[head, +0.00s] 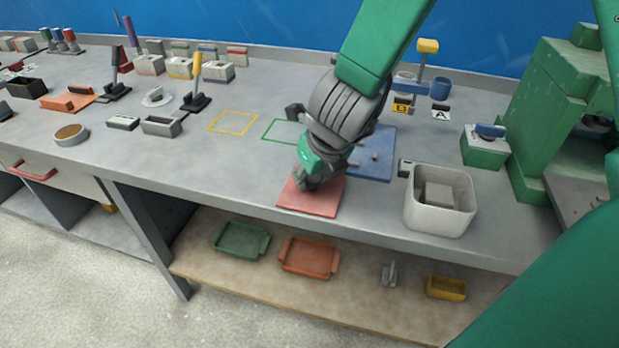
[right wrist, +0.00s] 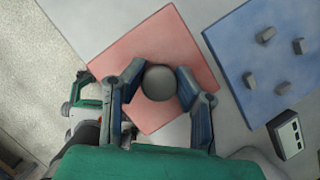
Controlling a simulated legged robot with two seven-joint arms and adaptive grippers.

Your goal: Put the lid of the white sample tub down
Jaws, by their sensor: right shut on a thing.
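My right gripper (head: 314,184) is low over the red square mat (head: 322,200) near the bench's front edge. In the right wrist view its two fingers (right wrist: 158,86) are closed from both sides on a grey round piece, which I take as the lid (right wrist: 159,82). The red mat (right wrist: 180,50) lies below it; whether the lid touches the mat I cannot tell. In the head view the hand hides the lid. Which thing is the sample tub is unclear; a white, rounded, open container (head: 423,216) stands to the right. My left gripper is not in view.
A blue panel with pegs (head: 375,160) lies just behind the red mat. A small white and black device (head: 405,167) stands near the white container. Yellow (head: 234,122) and green (head: 270,134) outlined squares on the bench are empty. A green machine (head: 560,110) stands right.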

